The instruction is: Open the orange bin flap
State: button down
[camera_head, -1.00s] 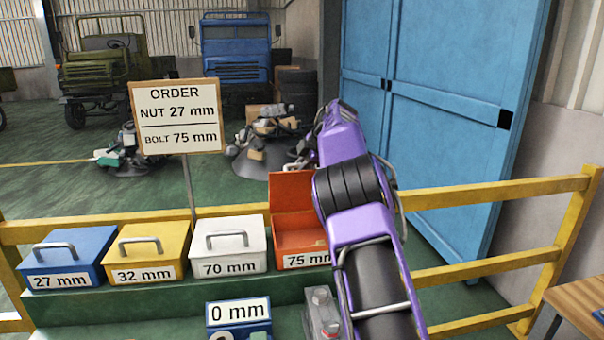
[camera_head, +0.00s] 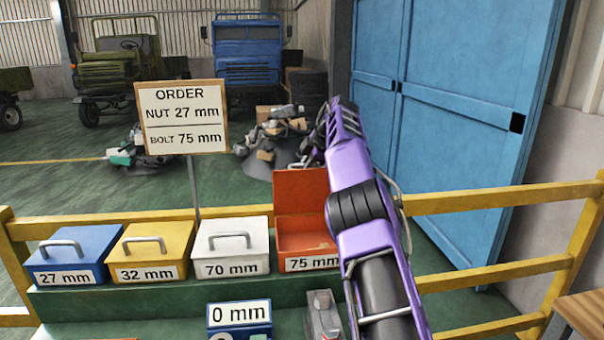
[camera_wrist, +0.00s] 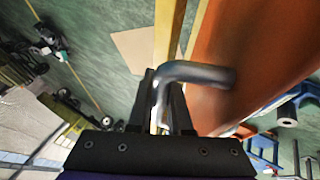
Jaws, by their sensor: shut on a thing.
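The orange bin (camera_head: 290,241) stands at the right end of the row of bins, labelled 75 mm. Its flap (camera_head: 299,190) stands raised at the back, and the bin's inside shows. In the wrist view, the orange flap (camera_wrist: 264,45) fills the right side, with its grey bent handle (camera_wrist: 205,73) running in between my fingers. My gripper (camera_wrist: 162,105) is shut on this handle. In the head view, the gripper is hard to make out behind the flap, and my purple arm covers the bin's right edge.
Shut blue (camera_head: 72,258), yellow (camera_head: 150,255) and white (camera_head: 231,250) bins stand to the left. A yellow railing (camera_head: 480,196) runs behind the bins and along the right. An order sign (camera_head: 182,116) reads nut 27 mm, bolt 75 mm. A 0 mm display (camera_head: 239,313) is in front.

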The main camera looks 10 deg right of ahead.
jog(key=shift+f, duration=0.2)
dwell(0.4)
jog(key=c, duration=1.1)
grip_release()
jog(key=shift+a, duration=0.1)
jog(key=shift+r, duration=0.2)
jog(key=v, duration=1.6)
jog(key=shift+s+d+r, duration=0.3)
jog(key=shift+r, duration=0.1)
